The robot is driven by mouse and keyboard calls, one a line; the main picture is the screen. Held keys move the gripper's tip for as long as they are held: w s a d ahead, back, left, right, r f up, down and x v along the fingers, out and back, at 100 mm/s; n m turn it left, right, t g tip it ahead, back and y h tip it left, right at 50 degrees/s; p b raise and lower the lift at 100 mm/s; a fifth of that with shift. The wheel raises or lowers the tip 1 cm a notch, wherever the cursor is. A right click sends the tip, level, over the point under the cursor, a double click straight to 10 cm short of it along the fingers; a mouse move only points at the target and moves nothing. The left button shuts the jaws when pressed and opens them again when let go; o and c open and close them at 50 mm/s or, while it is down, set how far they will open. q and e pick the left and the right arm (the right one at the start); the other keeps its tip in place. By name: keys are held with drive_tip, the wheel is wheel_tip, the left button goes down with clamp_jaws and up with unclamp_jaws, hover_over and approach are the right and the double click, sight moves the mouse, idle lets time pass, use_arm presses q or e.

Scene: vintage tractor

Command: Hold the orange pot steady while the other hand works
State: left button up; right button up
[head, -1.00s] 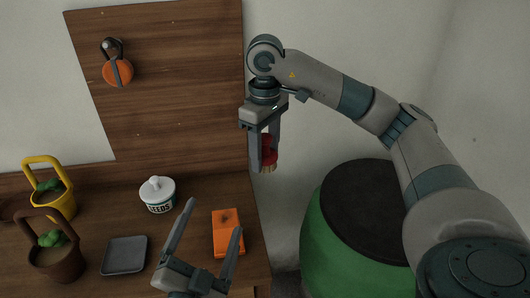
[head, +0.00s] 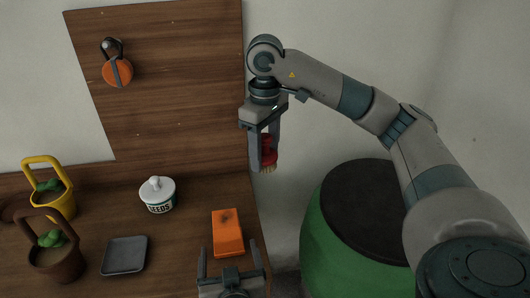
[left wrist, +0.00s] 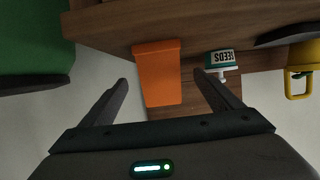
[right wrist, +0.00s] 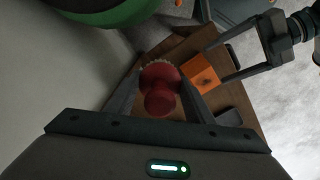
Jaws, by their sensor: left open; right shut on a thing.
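The orange pot (head: 227,226) stands near the right edge of the wooden bench in the head view. It also shows between the fingers in the left wrist view (left wrist: 158,75). My left gripper (head: 230,252) is open, its fingers spread at the pot's near side; I cannot tell whether they touch it. My right gripper (head: 264,160) is shut on a red-handled brush (head: 268,150) with pale bristles, held in the air beyond the bench's right edge. The brush fills the jaws in the right wrist view (right wrist: 160,90), with the pot (right wrist: 201,74) beyond.
A white seeds tin (head: 157,195), a grey tray (head: 124,256), a yellow planter (head: 61,204) and a brown planter (head: 57,266) stand left of the pot. A green drum with a dark top (head: 358,198) stands right of the bench. Orange ear defenders (head: 117,72) hang on the board.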

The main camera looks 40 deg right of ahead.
use_arm(q)
drive_tip(key=shift+w, duration=0.1)
drive_tip(key=shift+x, duration=5.95)
drive_tip(key=c, duration=1.9)
drive_tip(key=shift+c, duration=0.2)
use_arm(e)
drive_tip(key=a+f, duration=0.2)
drive_tip(key=a, duration=1.3)
